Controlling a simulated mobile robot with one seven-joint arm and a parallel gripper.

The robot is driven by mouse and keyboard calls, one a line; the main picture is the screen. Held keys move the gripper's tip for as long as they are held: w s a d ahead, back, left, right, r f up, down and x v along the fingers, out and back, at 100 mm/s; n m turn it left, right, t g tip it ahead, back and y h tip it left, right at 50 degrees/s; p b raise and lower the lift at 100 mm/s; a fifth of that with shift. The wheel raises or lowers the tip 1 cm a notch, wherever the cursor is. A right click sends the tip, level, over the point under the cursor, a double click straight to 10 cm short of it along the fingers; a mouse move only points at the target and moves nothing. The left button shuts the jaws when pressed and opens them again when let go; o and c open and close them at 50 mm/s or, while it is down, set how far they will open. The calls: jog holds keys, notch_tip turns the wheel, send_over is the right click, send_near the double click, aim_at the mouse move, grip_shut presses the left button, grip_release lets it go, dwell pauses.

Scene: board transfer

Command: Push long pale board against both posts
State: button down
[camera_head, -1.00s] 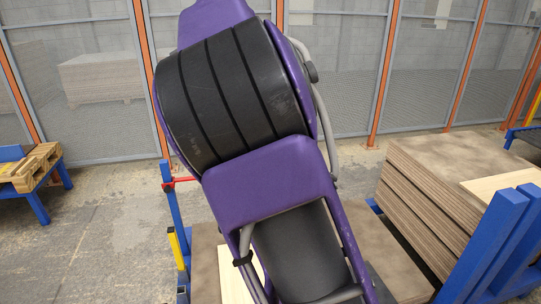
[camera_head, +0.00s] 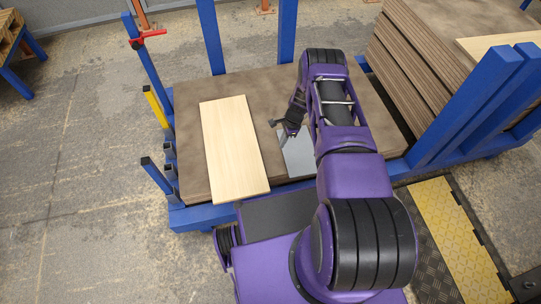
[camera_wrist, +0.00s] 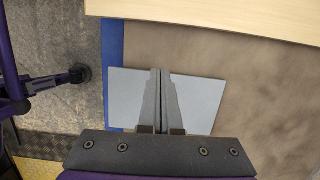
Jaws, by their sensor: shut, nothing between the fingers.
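The long pale board (camera_head: 235,150) lies flat on the brown stack (camera_head: 188,130), its near end at the front edge. Two upright blue posts (camera_head: 210,38) (camera_head: 288,30) stand at the back; the board's far end is apart from them. Shorter posts at the left are apart from it too. My gripper (camera_head: 286,135) is low over the stack, right of the board and apart from it. In the wrist view, its fingers (camera_wrist: 161,72) are shut and empty, in front of a flat grey plate (camera_wrist: 205,100); the board's edge (camera_wrist: 230,15) crosses the top.
A blue post with a red part (camera_head: 148,40), a yellow-topped post (camera_head: 156,105) and a short blue post (camera_head: 156,175) line the left side. A tall brown stack (camera_head: 400,70) and thick blue uprights (camera_head: 475,105) stand at the right. Bare stack shows behind the board.

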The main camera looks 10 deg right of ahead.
aim_at(265, 164)
jog(key=b+x, duration=0.1)
jog(key=x, duration=0.2)
jog(key=b+x, duration=0.1)
jog(key=x, duration=0.3)
jog(key=b+x, duration=0.1)
jog(key=x, duration=0.3)
jog(key=shift+s+d, duration=0.15)
jog(key=shift+s, duration=0.1)
jog(key=a, duration=0.3)
jog(key=shift+a+r, duration=0.1)
jog(key=shift+r, duration=0.15)
jog(key=shift+a, duration=0.4)
